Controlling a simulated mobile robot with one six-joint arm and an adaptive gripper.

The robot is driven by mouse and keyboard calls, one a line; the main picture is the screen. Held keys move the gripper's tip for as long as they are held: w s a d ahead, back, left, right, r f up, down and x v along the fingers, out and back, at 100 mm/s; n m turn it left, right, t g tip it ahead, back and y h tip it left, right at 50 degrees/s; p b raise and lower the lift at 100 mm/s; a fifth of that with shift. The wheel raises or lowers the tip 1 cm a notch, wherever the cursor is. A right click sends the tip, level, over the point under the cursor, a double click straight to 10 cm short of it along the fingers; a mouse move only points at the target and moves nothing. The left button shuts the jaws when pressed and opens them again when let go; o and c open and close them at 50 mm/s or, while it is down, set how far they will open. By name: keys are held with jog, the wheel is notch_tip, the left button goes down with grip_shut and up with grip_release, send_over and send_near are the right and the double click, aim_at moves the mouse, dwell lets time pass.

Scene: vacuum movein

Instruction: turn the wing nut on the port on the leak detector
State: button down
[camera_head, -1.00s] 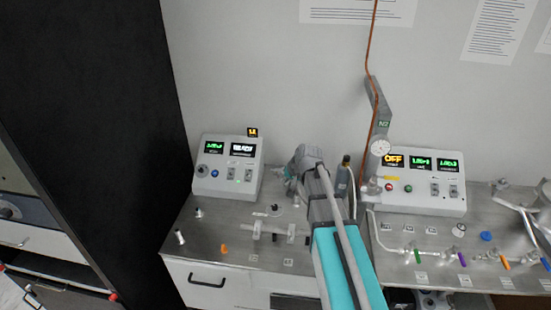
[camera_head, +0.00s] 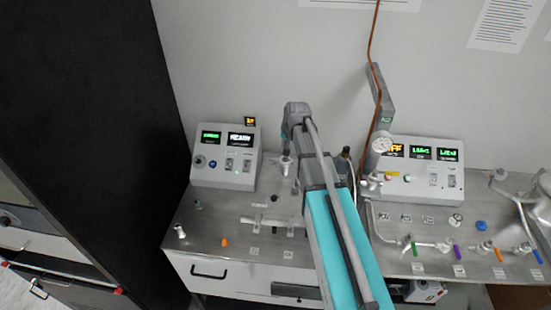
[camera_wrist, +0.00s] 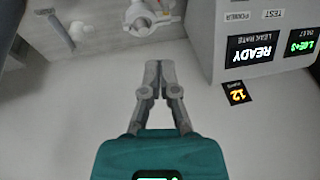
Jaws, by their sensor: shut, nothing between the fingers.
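The leak detector (camera_head: 224,160) is a pale box with two lit displays at the back left of the bench. Its READY display (camera_wrist: 254,48) shows upside down at the right of the wrist view. A pale fitting with a round flange, clamp-like parts and side arms (camera_wrist: 146,18) is at the top of the wrist view. It looks like the port, but I cannot clearly make out the wing nut. My gripper (camera_wrist: 159,66) is shut and empty, its fingertips short of this fitting and apart from it in the picture. In the head view my arm hides part of this area.
A grey stem with a crossbar (camera_wrist: 60,28) stands left of the fitting in the wrist view. In the head view a pale pipe fitting (camera_head: 268,222) lies on the bench. A second control box (camera_head: 423,168) and a copper line (camera_head: 371,50) are to the right.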

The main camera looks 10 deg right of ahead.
jog(key=shift+f, duration=0.2)
jog(key=b, duration=1)
send_over(274, 164)
jog(key=s+d, duration=0.2)
notch_tip(274, 164, down, 10)
jog(key=shift+w+a+f+b, duration=0.3)
jog(key=shift+a+f+b, duration=0.2)
jog(key=shift+f+b, duration=0.15)
jog(key=shift+w+a+f+b, duration=0.25)
jog(key=shift+a+f+b, duration=0.25)
jog(key=shift+b, duration=0.2)
